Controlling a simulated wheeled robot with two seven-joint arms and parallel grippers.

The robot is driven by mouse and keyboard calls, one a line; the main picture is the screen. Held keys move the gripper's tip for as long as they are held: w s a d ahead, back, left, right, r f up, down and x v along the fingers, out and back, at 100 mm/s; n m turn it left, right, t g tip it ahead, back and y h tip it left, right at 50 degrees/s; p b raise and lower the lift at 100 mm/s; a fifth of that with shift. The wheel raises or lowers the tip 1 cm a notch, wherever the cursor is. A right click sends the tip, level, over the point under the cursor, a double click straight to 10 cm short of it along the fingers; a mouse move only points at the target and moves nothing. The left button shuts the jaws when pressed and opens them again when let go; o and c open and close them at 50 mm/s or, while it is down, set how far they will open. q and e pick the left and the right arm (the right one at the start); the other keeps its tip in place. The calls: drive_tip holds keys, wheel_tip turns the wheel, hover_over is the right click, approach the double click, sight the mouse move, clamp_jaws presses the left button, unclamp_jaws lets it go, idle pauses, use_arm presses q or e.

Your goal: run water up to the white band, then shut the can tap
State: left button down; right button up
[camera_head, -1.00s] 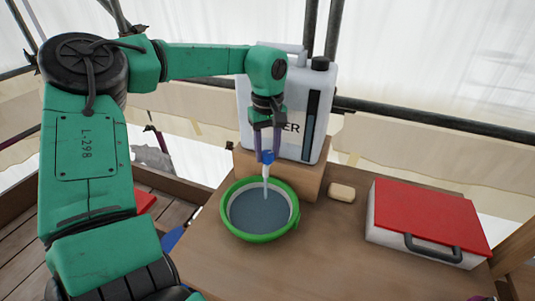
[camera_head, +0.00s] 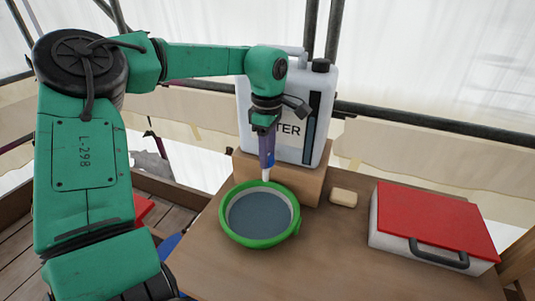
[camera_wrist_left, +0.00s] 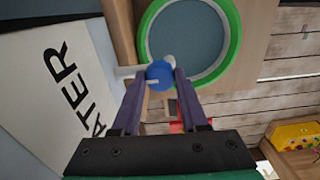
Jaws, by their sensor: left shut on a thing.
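The white water can (camera_head: 318,90) stands on a wooden block, its lettering partly hidden by my arm. My left gripper (camera_head: 267,160) is shut on the can tap's blue handle (camera_wrist_left: 159,75), with a finger on each side in the left wrist view. The tap's white spout (camera_head: 266,175) points down over the green-rimmed basin (camera_head: 262,241). Grey-blue water (camera_head: 258,213) fills much of the basin, with a pale band (camera_head: 292,218) showing between water and rim. No stream shows below the spout now. My right gripper is out of view.
The wooden block (camera_head: 313,184) stands on the wooden table (camera_head: 330,260). A cream sponge-like block (camera_head: 343,197) lies right of it. A red-lidded case (camera_head: 435,220) with a dark handle takes the table's right side. Bare table lies between basin and case.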

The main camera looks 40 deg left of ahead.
use_arm(q)
drive_tip(key=shift+w+r+n, duration=0.1)
drive_tip(key=shift+r+n, duration=0.05)
drive_tip(key=shift+n, duration=0.15)
drive_tip(key=shift+c, duration=2.2)
unclamp_jaws()
wheel_tip(320, 180, up, 14)
drive_tip(key=shift+r, duration=0.25)
